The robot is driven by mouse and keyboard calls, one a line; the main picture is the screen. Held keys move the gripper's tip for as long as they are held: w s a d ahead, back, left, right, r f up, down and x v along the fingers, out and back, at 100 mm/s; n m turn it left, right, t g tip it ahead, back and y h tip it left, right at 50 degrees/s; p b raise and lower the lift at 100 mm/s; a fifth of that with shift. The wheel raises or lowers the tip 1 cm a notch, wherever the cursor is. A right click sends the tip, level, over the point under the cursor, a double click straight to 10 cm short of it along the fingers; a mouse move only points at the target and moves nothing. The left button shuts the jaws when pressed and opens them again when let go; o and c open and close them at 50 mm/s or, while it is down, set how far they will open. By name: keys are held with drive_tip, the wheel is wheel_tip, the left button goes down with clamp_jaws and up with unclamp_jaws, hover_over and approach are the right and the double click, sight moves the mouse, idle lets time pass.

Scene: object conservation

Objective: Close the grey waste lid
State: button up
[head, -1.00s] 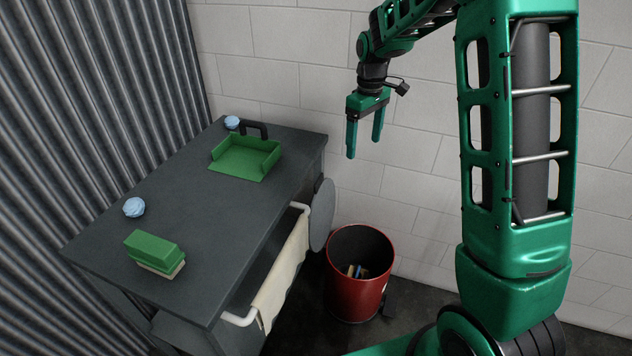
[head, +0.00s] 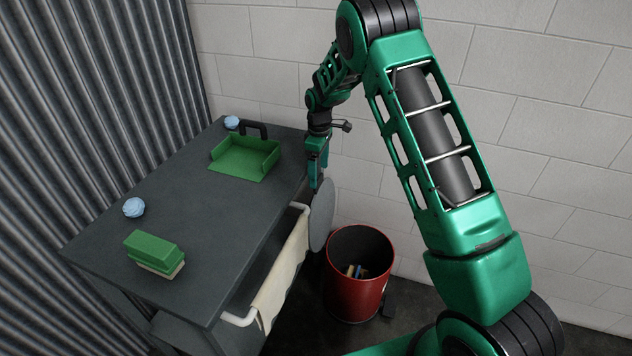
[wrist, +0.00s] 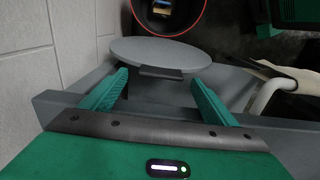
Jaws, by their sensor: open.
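The grey lid (head: 321,215) stands upright, swung open, between the table's right side and the red bin (head: 352,296). In the wrist view the grey lid (wrist: 160,54) shows as a flat oval with a dark tab (wrist: 175,73) on its near edge, and part of the red bin (wrist: 168,30) lies beyond it.
The dark table (head: 150,205) holds a green dustpan (head: 243,160), a green brush (head: 154,252) and two crumpled blue balls. A cream cloth (head: 282,270) hangs on a white rail (head: 238,319) at the table's side. Several small scraps lie in the bin. A white block wall stands behind.

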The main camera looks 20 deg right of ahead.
sight(319, 178)
drive_tip(key=shift+f, duration=2.15)
drive_tip(key=c, duration=1.5)
